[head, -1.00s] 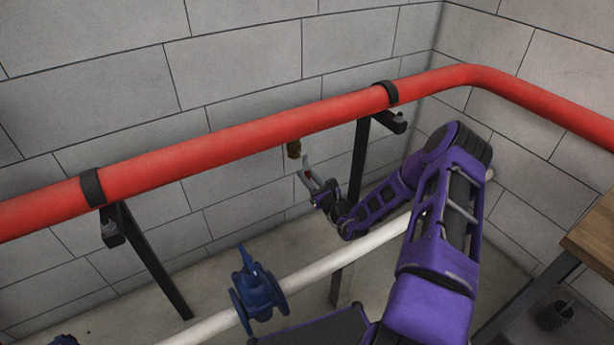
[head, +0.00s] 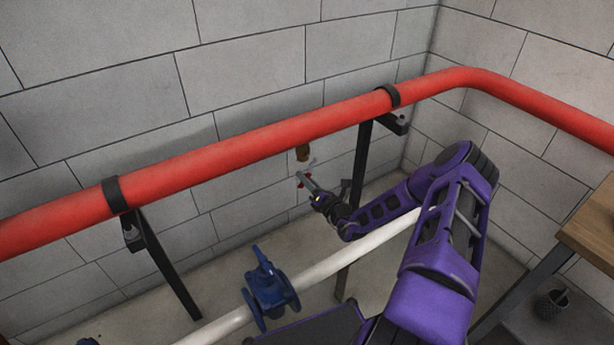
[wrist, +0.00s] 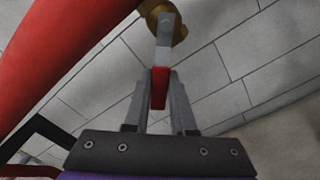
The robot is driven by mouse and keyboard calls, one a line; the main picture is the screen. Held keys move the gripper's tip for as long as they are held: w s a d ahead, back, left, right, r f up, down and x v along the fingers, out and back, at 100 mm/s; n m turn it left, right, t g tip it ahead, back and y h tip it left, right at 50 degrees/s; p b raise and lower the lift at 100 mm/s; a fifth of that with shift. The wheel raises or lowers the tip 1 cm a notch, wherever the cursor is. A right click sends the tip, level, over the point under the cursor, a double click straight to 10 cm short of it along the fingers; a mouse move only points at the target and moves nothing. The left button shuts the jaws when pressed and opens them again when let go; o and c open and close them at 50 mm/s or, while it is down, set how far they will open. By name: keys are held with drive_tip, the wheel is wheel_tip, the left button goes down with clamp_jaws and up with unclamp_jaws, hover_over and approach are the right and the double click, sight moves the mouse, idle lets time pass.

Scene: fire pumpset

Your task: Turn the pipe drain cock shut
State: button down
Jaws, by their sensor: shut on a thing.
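The pipe drain cock has a brass body (head: 302,153) under the red pipe, in the middle of the head view. In the wrist view its brass body (wrist: 178,24) is at the top. A flat grey lever (wrist: 165,40) runs from it towards me and ends in a red grip (wrist: 158,88). My gripper (head: 304,178) is just below the brass body. In the wrist view my gripper (wrist: 160,90) has its two fingers on either side of the red grip, shut on it. The lever is small and partly hidden in the head view.
The red pipe (head: 240,143) runs above on black brackets (head: 362,150) along the block wall. A white pipe (head: 330,265) with a blue valve (head: 270,290) lies lower in front. A wooden-topped table (head: 590,235) stands at the right.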

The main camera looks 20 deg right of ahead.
sight(300, 184)
drive_tip(key=r+m+p, duration=0.1)
drive_tip(key=m, duration=0.1)
drive_tip(key=a+m+p, duration=0.1)
drive_tip(key=r+m+p, duration=0.1)
drive_tip(key=m, duration=0.1)
drive_tip(key=shift+s+a+r+m, duration=0.2)
drive_tip(key=shift+a+r+m, duration=0.1)
drive_tip(key=shift+a, duration=0.05)
drive_tip(key=shift+a+r+m+p, duration=0.1)
drive_tip(key=shift+r+m+p, duration=0.45)
drive_tip(key=shift+m, duration=0.5)
drive_tip(key=shift+a+r+m+p, duration=0.1)
drive_tip(key=shift+r+m+p, duration=0.4)
drive_tip(key=shift+m, duration=0.55)
drive_tip(key=shift+f, duration=0.1)
drive_tip(key=c, duration=0.7)
unclamp_jaws()
drive_tip(key=shift+c, duration=0.2)
drive_tip(key=s+d, duration=0.3)
drive_tip(key=s, duration=1.4)
drive_tip(key=shift+d+p, duration=0.2)
drive_tip(key=shift+p, duration=0.1)
